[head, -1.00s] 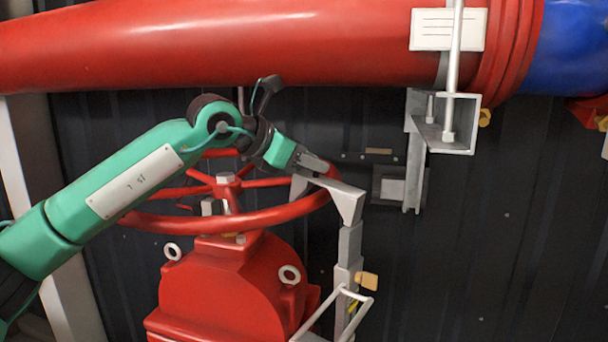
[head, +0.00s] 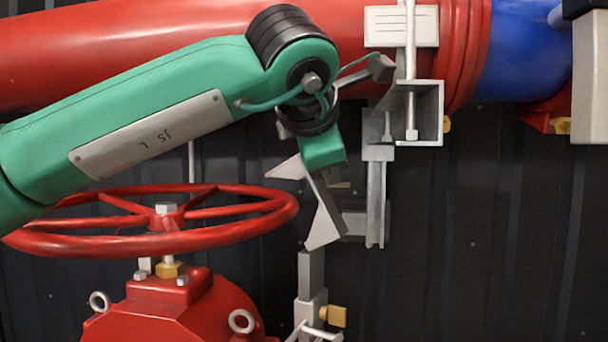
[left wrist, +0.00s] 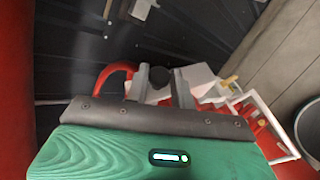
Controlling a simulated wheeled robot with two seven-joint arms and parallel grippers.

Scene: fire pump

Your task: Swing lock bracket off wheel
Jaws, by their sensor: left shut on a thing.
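The red handwheel (head: 240,235) lies level on top of the red valve body (head: 180,312). The light grey lock bracket (head: 326,222) sits on its upright post (head: 311,270), just right of the rim, with a visible gap to the rim in the head view. My left gripper (head: 318,180) points down from above and is shut on the bracket. In the left wrist view, its fingers (left wrist: 161,84) stand against the pale bracket (left wrist: 197,76), and part of the red wheel (left wrist: 112,78) shows at left. The exact grip contact is partly hidden by the gripper. My right gripper is not seen.
A large red pipe (head: 130,60) with a blue end (head: 522,50) runs across the top. A grey pipe support (head: 428,112) hangs close to the right of my left gripper. A yellow knob (head: 333,316) sticks out of the post. The dark wall at lower right is clear.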

